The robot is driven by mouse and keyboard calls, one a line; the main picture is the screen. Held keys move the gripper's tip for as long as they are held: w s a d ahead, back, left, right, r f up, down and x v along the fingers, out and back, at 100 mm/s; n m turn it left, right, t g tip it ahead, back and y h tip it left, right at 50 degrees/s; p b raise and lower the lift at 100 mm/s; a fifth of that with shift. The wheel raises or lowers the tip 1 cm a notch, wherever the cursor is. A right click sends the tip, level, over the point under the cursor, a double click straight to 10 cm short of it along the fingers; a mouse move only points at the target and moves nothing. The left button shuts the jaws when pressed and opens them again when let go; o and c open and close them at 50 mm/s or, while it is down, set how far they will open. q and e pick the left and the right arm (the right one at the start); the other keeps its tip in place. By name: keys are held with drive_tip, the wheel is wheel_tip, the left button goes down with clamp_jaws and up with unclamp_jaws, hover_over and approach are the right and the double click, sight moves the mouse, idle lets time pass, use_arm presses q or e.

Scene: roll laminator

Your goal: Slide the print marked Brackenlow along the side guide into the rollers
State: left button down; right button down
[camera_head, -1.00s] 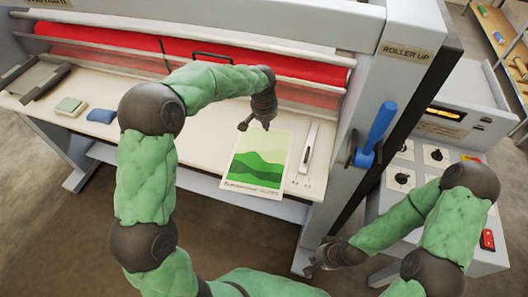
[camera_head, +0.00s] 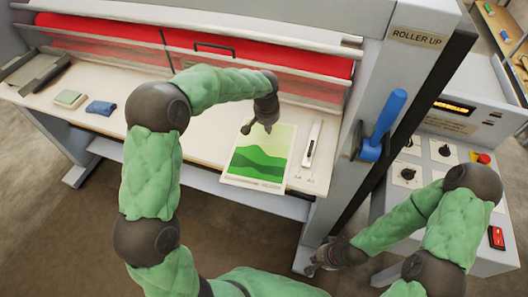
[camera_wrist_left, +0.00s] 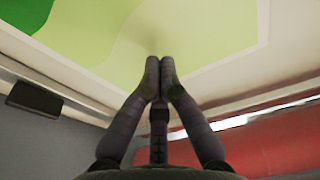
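The print (camera_head: 259,160), with green hill shapes, a pale border and small unreadable lettering at its near edge, lies flat on the feed table. A narrow white strip with a dark slot (camera_head: 312,143), seemingly the side guide, is just right of it, with a small gap. The red rollers (camera_head: 290,72) are behind, past a clear guard. My left gripper (camera_head: 259,127) is over the print's far part; its fingers (camera_wrist_left: 160,66) are shut together close to the print's surface. Contact is not certain. My right gripper (camera_head: 320,262) hangs low, in front of the machine; its fingers are unclear.
A blue lever (camera_head: 383,125) stands on the right post under a ROLLER UP sign (camera_head: 417,38). A control panel (camera_head: 425,165) with knobs is at the right. A blue cloth (camera_head: 101,108), a greenish pad (camera_head: 70,98) and a grey tray (camera_head: 35,72) sit on the left of the table.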

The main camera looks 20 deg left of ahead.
sight(287, 141)
use_arm(q)
drive_tip(key=shift+f+b, duration=0.65)
drive_tip(key=shift+f, duration=0.3)
drive_tip(key=shift+s+d+f, duration=0.1)
drive_tip(key=shift+f, duration=0.15)
idle(1.1)
drive_tip(key=shift+d, duration=0.1)
drive_tip(key=shift+s+d+b, duration=0.15)
drive_tip(key=shift+d+b, duration=0.15)
drive_tip(key=shift+d, duration=1.6)
drive_tip(key=shift+d, duration=0.1)
drive_tip(key=shift+d, duration=0.65)
drive_tip(key=shift+d, duration=0.15)
drive_tip(key=shift+d+r, duration=0.15)
drive_tip(key=shift+d, duration=0.4)
